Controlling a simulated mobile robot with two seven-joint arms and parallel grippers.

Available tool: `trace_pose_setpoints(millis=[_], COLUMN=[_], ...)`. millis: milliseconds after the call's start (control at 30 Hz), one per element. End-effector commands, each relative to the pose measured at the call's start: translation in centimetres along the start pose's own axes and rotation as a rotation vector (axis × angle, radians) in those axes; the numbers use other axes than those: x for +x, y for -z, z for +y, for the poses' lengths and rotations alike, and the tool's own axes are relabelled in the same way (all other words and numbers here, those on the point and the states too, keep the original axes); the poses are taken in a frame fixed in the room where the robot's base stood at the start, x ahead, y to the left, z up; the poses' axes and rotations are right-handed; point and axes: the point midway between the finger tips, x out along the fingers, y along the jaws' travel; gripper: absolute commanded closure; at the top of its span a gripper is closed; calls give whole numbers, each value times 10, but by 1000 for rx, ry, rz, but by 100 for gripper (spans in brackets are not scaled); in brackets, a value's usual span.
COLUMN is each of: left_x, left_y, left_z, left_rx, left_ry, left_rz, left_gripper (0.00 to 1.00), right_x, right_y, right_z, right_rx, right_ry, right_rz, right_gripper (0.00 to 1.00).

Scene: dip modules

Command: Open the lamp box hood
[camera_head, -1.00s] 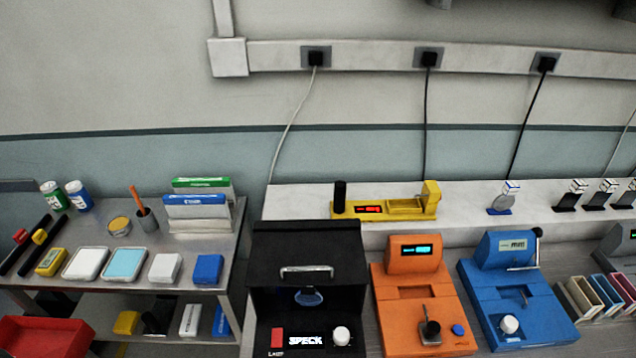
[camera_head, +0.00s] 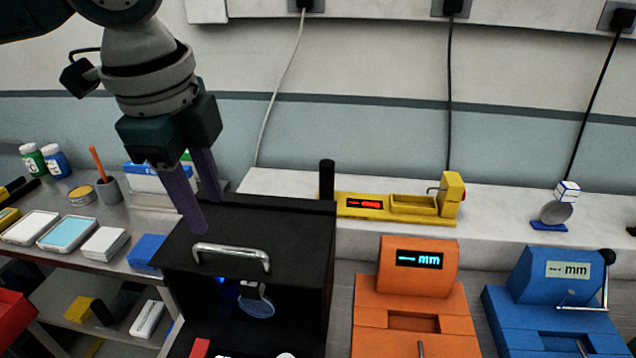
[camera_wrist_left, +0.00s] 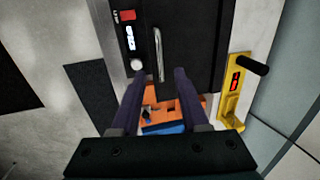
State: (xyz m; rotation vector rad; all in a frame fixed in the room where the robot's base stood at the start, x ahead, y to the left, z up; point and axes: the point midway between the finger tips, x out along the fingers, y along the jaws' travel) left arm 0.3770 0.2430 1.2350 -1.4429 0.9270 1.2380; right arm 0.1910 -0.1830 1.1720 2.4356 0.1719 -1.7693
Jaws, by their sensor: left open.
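The lamp box (camera_head: 312,255) is a black box with a dark hood (camera_head: 262,217) on top and a silver bar handle (camera_head: 231,256) at the hood's front edge. A round lens (camera_head: 257,306) and a blue glow show inside its front opening. My left gripper (camera_head: 203,210) is open and empty. It points down over the left part of the hood, behind the handle in the head view. In the left wrist view the handle (camera_wrist_left: 158,55) lies ahead of the spread fingertips (camera_wrist_left: 159,76), apart from them. My right gripper is not in view.
An orange gauge (camera_head: 408,300) and a blue gauge (camera_head: 550,295) stand to the right of the box. A yellow device (camera_head: 395,207) sits on the white ledge behind. The metal table (camera_head: 60,253) at left carries boxes, trays and a pen cup.

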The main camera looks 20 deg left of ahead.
Motion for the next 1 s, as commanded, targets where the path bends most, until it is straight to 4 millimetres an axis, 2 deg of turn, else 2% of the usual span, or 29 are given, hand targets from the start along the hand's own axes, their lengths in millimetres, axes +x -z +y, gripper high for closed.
trace_pose_setpoints(millis=[200, 400, 767, 1000], left_x=[43, 69, 77, 76], left_y=[1, 1, 1, 1], left_z=[1, 1, 1, 0], left_rx=[-2, 0, 1, 1], left_ry=[-4, -1, 1, 1], left_rz=[-1, 1, 1, 1], left_gripper=[55, 55, 55, 80], right_x=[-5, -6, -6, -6], right_y=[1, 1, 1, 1], right_z=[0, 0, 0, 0], right_rx=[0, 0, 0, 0], right_ry=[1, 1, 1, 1], right_rz=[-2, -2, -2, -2], right_gripper=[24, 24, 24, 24])
